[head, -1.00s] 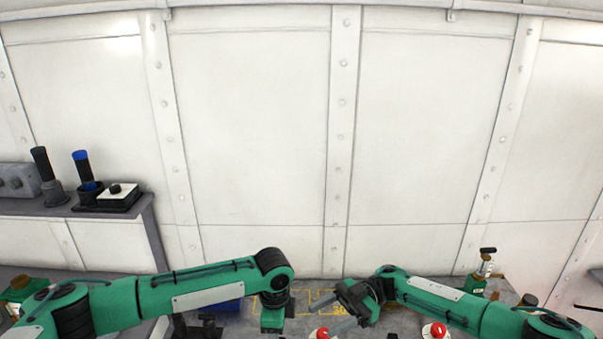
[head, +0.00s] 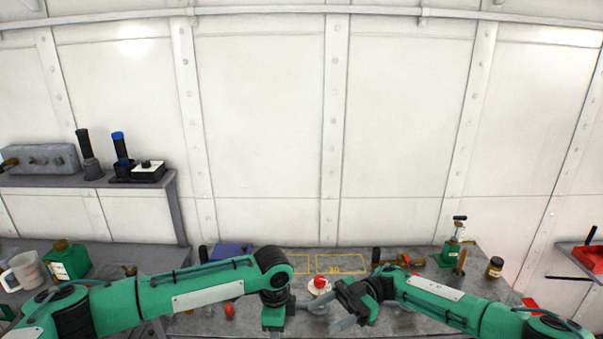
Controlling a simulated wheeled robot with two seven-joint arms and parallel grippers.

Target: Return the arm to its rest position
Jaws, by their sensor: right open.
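My right arm, green with a pale plate, comes in from the right in the head view.
A red-topped round white item (head: 319,284) lies between the grippers. Yellow outlines (head: 340,263) mark the bench behind. A green-based tool (head: 452,252) and a small jar (head: 494,267) stand right. A white mug (head: 25,270) and a green box (head: 67,262) are left, below a grey shelf (head: 100,184).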

